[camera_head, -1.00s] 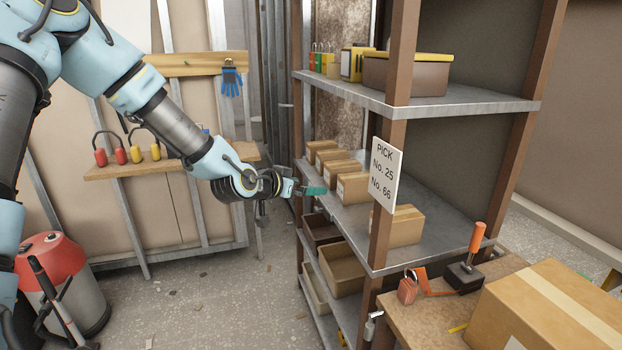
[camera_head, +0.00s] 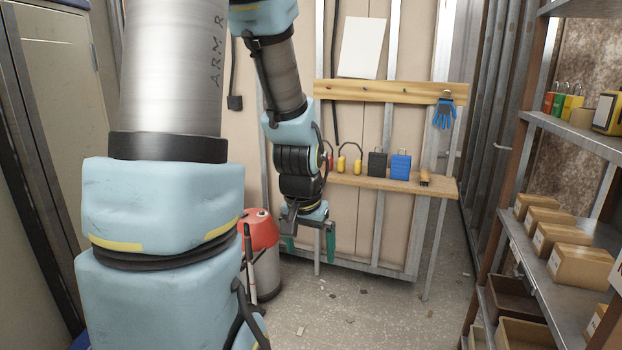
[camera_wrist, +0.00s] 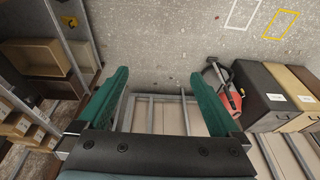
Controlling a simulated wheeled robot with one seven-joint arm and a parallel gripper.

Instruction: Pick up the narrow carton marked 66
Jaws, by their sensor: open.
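Several brown cartons stand in a row on the shelf at the right of the head view, among them a near carton (camera_head: 580,267) and a far carton (camera_head: 530,205). Their markings are too small to read, so I cannot tell which is 66. Small cartons (camera_wrist: 18,124) also show at the left edge of the wrist view. My gripper (camera_head: 310,245) hangs pointing down in the middle of the head view, well left of the shelf. Its green fingers are apart, with nothing between them, as the wrist view (camera_wrist: 160,78) also shows.
The metal shelf rack (camera_head: 567,130) stands at the right, with open bins (camera_head: 512,300) below the cartons. A wall bench (camera_head: 440,190) with padlocks is behind my gripper. A red canister (camera_head: 262,235) stands on the floor beside it.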

